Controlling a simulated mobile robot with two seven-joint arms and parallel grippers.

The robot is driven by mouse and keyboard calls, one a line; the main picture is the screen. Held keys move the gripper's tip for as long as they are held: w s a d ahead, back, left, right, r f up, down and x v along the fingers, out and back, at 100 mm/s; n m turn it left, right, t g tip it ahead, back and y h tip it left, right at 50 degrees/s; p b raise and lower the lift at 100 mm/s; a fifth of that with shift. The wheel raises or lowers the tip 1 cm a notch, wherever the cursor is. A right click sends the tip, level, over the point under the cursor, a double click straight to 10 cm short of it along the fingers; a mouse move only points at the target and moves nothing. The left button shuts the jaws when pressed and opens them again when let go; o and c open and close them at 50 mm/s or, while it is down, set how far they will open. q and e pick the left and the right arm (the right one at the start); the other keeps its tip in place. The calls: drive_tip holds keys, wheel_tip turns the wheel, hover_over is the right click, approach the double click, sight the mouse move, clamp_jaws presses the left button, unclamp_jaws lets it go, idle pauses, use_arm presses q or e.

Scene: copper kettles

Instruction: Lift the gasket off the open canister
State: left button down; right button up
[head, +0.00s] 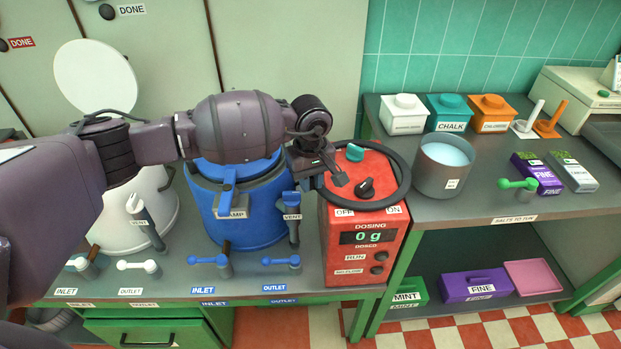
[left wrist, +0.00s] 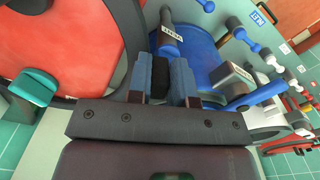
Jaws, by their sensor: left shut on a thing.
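The gasket, a dark ring (head: 405,180), is over the red dosing machine (head: 345,235), around its top knobs in the head view. I cannot tell whether it touches the machine. My left gripper (head: 328,172) is shut on the ring's left side. In the left wrist view, the ring's black section (left wrist: 159,82) is between the fingers (left wrist: 162,92). The white canister (head: 160,215) at left has its round white lid (head: 95,75) raised; my arm hides its mouth. The blue canister (head: 255,225) stands beside the machine, its top partly hidden. My right gripper is out of view.
Inlet and outlet levers line the counter front, and a blue vent handle (head: 293,220) stands close to the machine. A grey pot (head: 444,175) of pale liquid stands just right of the ring. Boxes and a pink tray (head: 533,276) are farther right.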

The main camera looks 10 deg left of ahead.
use_arm(q)
drive_tip(key=c, duration=0.9)
unclamp_jaws()
drive_tip(key=shift+c, duration=0.2)
wheel_tip(320, 180, up, 11)
